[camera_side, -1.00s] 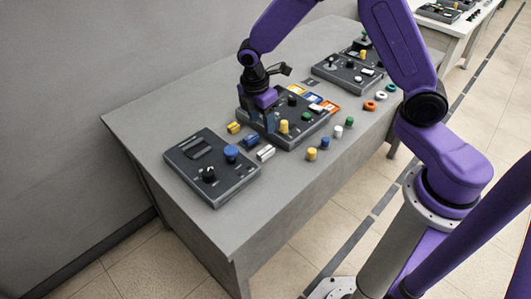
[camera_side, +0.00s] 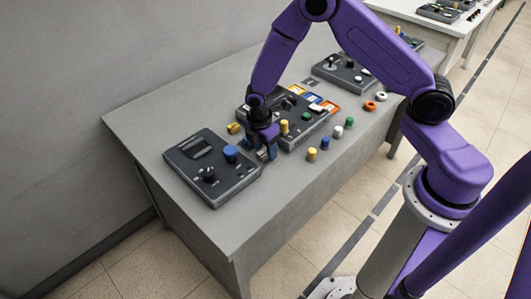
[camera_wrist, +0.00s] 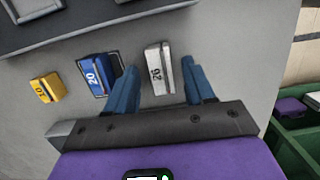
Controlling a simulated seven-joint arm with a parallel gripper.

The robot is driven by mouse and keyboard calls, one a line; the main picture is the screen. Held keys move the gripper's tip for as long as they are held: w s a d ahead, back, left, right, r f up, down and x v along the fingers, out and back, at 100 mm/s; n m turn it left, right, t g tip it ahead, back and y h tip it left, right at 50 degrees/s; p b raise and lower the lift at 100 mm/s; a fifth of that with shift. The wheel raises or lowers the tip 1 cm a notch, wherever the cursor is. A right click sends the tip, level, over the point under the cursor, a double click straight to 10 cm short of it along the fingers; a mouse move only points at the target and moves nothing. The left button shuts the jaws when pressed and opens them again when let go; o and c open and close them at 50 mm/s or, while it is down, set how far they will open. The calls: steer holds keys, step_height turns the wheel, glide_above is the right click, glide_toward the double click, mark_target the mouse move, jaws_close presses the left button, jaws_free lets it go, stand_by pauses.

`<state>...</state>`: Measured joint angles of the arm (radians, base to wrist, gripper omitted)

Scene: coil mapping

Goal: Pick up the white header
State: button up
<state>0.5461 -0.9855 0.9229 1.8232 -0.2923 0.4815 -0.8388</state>
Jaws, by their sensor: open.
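The white header (camera_wrist: 158,72), marked 26, stands on the table. In the wrist view it lies between the two blue fingers of my gripper (camera_wrist: 163,88), with space at each side. In the side view my gripper (camera_side: 262,153) is low over the table by the header, and mostly hides it. The gripper is open. The blue header (camera_wrist: 98,75), marked 20, stands just left of the left finger. The yellow header (camera_wrist: 47,88), marked 10, is farther left; it also shows in the side view (camera_side: 234,128).
A dark control box with a blue knob (camera_side: 213,175) is close left of my gripper. Another dark box (camera_side: 307,124) is behind to the right. Several coloured pegs, such as a yellow one (camera_side: 311,154), stand at the right. The table's front area is clear.

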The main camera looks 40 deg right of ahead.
steer(key=shift+f, duration=0.25)
jaws_close()
steer(key=shift+r, duration=0.15)
